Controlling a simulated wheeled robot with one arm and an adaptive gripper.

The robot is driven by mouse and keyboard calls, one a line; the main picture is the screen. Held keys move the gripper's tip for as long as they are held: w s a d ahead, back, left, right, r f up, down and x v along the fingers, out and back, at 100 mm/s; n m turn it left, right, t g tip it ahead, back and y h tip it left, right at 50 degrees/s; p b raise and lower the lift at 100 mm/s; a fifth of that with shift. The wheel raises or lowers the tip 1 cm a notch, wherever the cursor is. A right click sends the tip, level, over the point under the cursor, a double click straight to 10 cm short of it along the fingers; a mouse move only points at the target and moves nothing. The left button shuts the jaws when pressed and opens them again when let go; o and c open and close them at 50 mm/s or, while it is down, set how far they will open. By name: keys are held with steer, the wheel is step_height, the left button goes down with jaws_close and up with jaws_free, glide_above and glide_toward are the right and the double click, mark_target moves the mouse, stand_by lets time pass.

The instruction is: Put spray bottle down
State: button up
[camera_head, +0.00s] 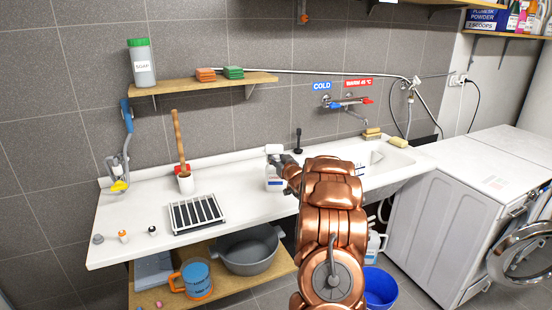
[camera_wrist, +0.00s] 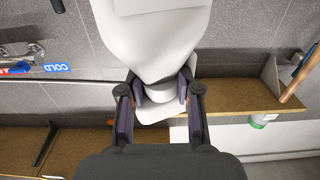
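The white spray bottle (camera_head: 274,184) is upright over the counter (camera_head: 135,217), left of the sink, with a label on its lower front. I cannot tell whether its base touches the counter. My gripper (camera_head: 284,163) reaches it from the right at its upper part; my arm hides some of the counter. In the wrist view, the bottle's white body (camera_wrist: 155,35) fills the top middle. The fingers of my gripper (camera_wrist: 160,90) close on its narrow neck from both sides, with no clear gap at the tips.
A black plug-like tool (camera_head: 298,143) is behind; the sink (camera_head: 372,160) is right. A shelf (camera_head: 200,84) hangs above. The counter's front middle is clear.

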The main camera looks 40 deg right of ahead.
steer(key=o, duration=0.3)
steer(key=shift+o, duration=0.2)
steer(key=shift+f, duration=0.1)
steer(key=v, duration=1.2)
